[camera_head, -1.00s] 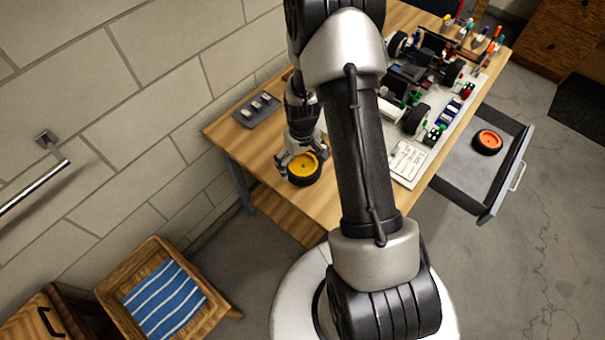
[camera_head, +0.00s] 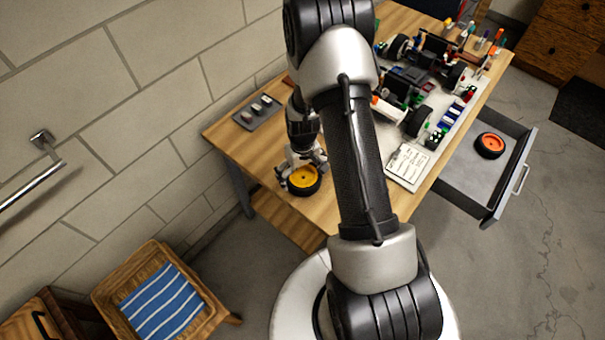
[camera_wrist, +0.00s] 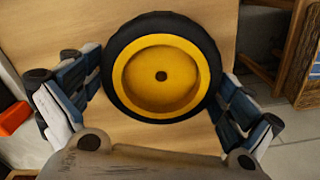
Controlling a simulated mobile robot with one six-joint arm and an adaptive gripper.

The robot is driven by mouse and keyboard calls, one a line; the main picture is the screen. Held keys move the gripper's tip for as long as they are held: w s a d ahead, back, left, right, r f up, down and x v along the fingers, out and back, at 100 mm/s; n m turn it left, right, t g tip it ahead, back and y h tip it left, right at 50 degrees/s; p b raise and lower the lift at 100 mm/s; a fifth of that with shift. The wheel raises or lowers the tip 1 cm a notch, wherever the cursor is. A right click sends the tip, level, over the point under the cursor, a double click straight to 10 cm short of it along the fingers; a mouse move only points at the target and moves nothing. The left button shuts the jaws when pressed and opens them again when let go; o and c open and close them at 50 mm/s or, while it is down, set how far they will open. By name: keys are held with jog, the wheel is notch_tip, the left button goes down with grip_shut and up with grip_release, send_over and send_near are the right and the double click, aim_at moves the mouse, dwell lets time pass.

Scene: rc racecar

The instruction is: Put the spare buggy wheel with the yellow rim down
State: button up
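The spare buggy wheel (camera_head: 303,181) has a yellow rim and a black tyre. It lies flat, rim up, on the wooden table (camera_head: 241,154) near its front left edge. My gripper (camera_head: 302,165) is just above and around it. In the wrist view the wheel (camera_wrist: 161,77) fills the middle, with wood showing around it. My gripper's fingers (camera_wrist: 163,80) are spread on both sides of the tyre, with a narrow gap at the left; contact at the right is hard to tell. The tyre's underside is hidden.
A grey tray with small parts (camera_head: 258,112) lies at the table's left. The buggy (camera_head: 420,85) and a white note sheet (camera_head: 405,168) are at the right. An orange-rimmed wheel (camera_head: 490,144) lies in the open drawer (camera_head: 463,178). A stool (camera_head: 222,318) stands lower left.

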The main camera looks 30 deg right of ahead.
notch_tip(320, 180, up, 12)
jog(key=r+p, duration=0.1)
jog(key=p, duration=0.3)
notch_tip(320, 180, up, 8)
jog(key=t, duration=0.1)
send_over(296, 180)
jog(key=s+a+r+t, duration=0.1)
jog(key=s+a+r, duration=0.1)
jog(key=r, duration=0.4)
jog(key=s+a+r, duration=0.2)
jog(key=s+r, duration=0.1)
jog(key=r, duration=0.3)
jog(key=s+a+r+t, duration=0.1)
jog(key=s+a+r, duration=0.1)
jog(key=s+r, duration=0.2)
jog(key=s+a+r+t, duration=0.1)
jog(key=s+a+r, duration=0.2)
jog(key=s, duration=0.7)
notch_tip(296, 180, up, 2)
jog(key=shift+s+a+r+n+t, duration=0.1)
jog(key=shift+s+a+n+t, duration=0.2)
jog(key=shift+s, duration=0.1)
